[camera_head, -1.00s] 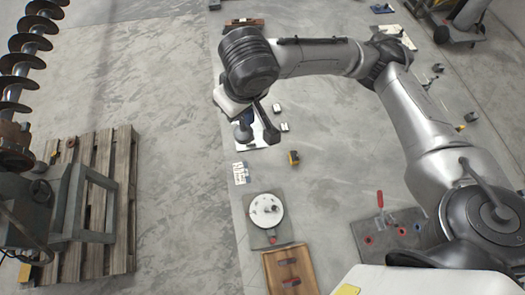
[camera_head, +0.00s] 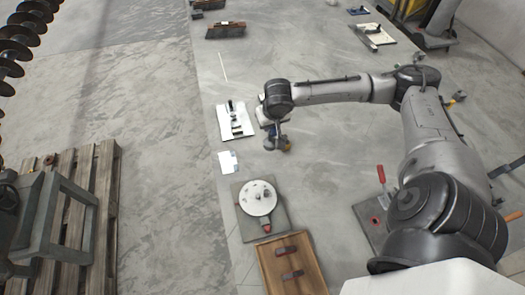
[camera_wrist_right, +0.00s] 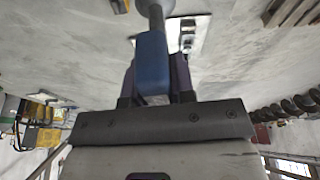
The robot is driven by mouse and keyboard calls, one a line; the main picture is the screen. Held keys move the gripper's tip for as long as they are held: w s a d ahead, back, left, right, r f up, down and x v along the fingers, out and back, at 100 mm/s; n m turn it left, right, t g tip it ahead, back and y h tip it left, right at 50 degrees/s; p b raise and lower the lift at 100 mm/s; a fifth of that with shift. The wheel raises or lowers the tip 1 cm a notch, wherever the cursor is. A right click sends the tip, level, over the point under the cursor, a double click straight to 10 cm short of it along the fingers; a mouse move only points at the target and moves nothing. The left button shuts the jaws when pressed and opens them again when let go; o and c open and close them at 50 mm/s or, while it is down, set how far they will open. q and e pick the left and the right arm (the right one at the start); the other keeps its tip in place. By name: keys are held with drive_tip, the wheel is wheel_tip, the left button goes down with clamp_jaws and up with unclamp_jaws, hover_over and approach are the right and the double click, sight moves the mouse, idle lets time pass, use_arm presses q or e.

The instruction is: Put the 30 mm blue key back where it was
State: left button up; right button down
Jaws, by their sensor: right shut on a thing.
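My right gripper (camera_wrist_right: 155,88) is shut on the blue key; its blue handle (camera_wrist_right: 152,62) sits between the fingers in the right wrist view, with a grey shaft running away from the camera. In the head view the right gripper (camera_head: 272,128) hangs just right of the white board, and the key there is too small to make out clearly. My left gripper is out of view.
A white board (camera_head: 228,109) with dark parts lies left of the gripper. A small yellow-black block (camera_head: 286,143) is close beside it. A white disc (camera_head: 258,198) on a grey plate and a wooden tray (camera_head: 274,273) are nearer. Floor between gripper and panel looks clear.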

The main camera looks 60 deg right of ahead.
drive_tip(key=s+d+f+m+b, duration=0.1)
drive_tip(key=s+d+f+b, duration=0.1)
drive_tip(key=d+f+b, duration=0.75)
drive_tip(key=w+d+f+b, duration=0.1)
drive_tip(key=w+f, duration=0.8)
drive_tip(key=w, duration=0.2)
drive_tip(key=shift+w+d, duration=0.15)
drive_tip(key=shift+w, duration=0.15)
drive_tip(key=c, duration=1)
unclamp_jaws()
drive_tip(key=shift+f, duration=0.1)
drive_tip(key=shift+o, duration=0.2)
